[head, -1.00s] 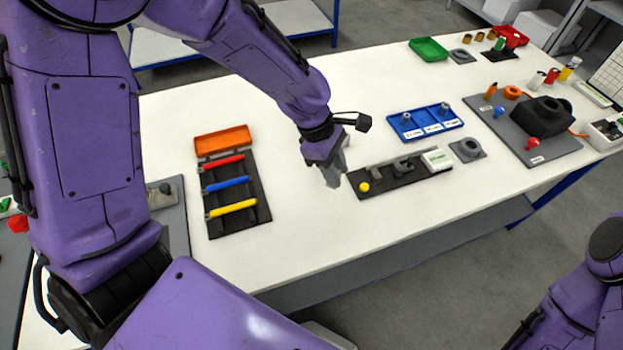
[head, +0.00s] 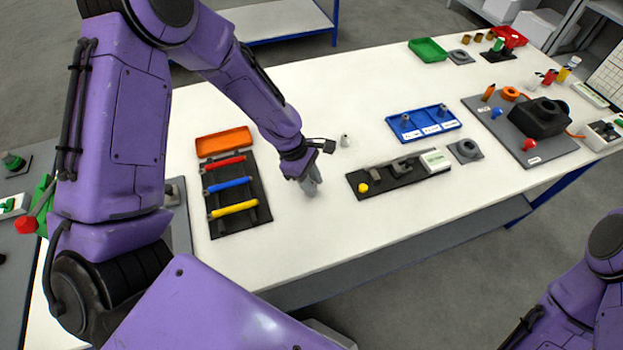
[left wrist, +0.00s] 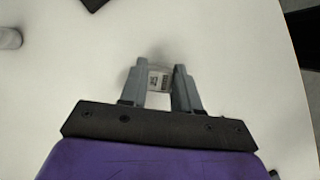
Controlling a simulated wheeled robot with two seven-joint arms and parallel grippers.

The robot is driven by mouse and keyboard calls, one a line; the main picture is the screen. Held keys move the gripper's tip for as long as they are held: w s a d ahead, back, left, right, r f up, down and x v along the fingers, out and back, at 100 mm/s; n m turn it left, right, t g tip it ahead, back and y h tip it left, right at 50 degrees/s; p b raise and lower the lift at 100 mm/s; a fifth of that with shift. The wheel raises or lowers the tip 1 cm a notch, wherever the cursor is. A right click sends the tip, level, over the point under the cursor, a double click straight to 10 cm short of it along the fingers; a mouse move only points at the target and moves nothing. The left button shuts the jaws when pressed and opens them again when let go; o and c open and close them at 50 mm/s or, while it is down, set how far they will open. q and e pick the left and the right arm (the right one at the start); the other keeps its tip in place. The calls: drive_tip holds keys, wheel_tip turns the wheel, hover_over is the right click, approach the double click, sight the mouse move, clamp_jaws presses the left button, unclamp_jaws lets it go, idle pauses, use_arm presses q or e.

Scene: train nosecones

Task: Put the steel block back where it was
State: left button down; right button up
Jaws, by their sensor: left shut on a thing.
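My left gripper (head: 312,190) is over the white table, in the gap between the rack of coloured handles and the black tray. In the left wrist view, the left gripper (left wrist: 158,72) is shut on a small grey metallic block with a printed label, the steel block (left wrist: 158,82). The fingers hide its sides, and the block is hard to make out in the head view. The black tray (head: 376,189) lies to the right of the gripper, with a yellow knob, dark grey pieces and a white label box. My right gripper is out of view.
A small grey round part (head: 345,141) stands just behind the gripper. The rack of red, blue and yellow handles (head: 240,222) and an orange tray (head: 224,142) lie to the left. A blue tray (head: 424,122) is to the right. The table front is clear.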

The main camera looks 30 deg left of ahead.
use_arm(q)
drive_tip(key=c, duration=0.9)
unclamp_jaws()
drive_tip(key=shift+o, duration=0.5)
drive_tip(key=shift+w+f, duration=0.2)
drive_tip(key=shift+w, duration=0.05)
drive_tip(key=v, duration=1.2)
drive_tip(key=shift+r+b, duration=0.3)
drive_tip(key=shift+b, duration=0.1)
drive_tip(key=shift+a, duration=0.1)
